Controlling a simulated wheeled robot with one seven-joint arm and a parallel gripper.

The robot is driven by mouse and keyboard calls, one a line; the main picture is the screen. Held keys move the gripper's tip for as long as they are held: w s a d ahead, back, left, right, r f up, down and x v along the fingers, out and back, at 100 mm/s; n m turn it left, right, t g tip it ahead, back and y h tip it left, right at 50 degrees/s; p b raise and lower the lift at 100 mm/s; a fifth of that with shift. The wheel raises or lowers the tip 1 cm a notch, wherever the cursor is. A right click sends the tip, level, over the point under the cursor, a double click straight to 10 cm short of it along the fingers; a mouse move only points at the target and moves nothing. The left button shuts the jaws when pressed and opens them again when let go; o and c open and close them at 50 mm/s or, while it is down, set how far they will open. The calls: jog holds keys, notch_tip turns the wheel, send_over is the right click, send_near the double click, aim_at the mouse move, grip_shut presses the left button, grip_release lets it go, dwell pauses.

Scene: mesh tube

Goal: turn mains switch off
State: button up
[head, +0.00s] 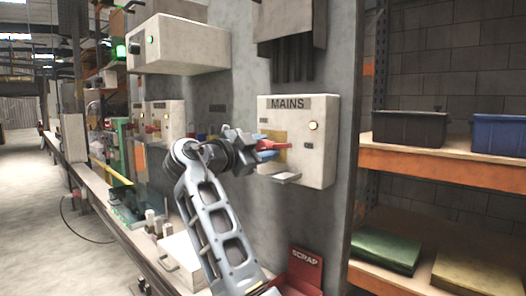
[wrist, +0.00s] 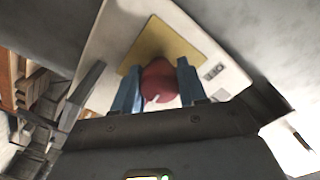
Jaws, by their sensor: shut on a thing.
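The mains box (head: 319,145) is a pale box on the grey wall, labelled MAINS, with a lit yellowish lamp and a yellow plate. Its red switch handle (head: 276,146) sticks out from the yellow plate in the head view. My gripper (head: 265,149) is at the box front with its blue fingers around the red handle. In the wrist view the red handle (wrist: 159,82) sits between the two blue fingers of my gripper (wrist: 158,88), in front of the yellow plate (wrist: 150,42). The gripper is shut on it. The handle's base is partly hidden.
Another pale box (head: 180,45) with a green light hangs at upper left. Shelves with a black bin (head: 410,128) and a blue bin (head: 500,134) are at right.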

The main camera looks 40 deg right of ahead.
jog(key=n, duration=0.4)
jog(key=shift+n, duration=0.3)
jog(key=n, duration=0.3)
jog(key=shift+n, duration=0.3)
jog(key=n+p, duration=0.2)
jog(key=n, duration=0.2)
jog(key=shift+r, duration=0.1)
jog(key=shift+n+p, duration=1.2)
jog(key=shift+n, duration=1)
jog(key=o, duration=1.1)
jog(key=shift+c, duration=0.2)
jog(key=shift+a, duration=0.1)
jog(key=a+b, duration=0.1)
jog(key=a, duration=0.6)
jog(key=shift+s+a+b, duration=0.15)
jog(key=shift+a+b, duration=0.15)
jog(key=shift+b, duration=0.1)
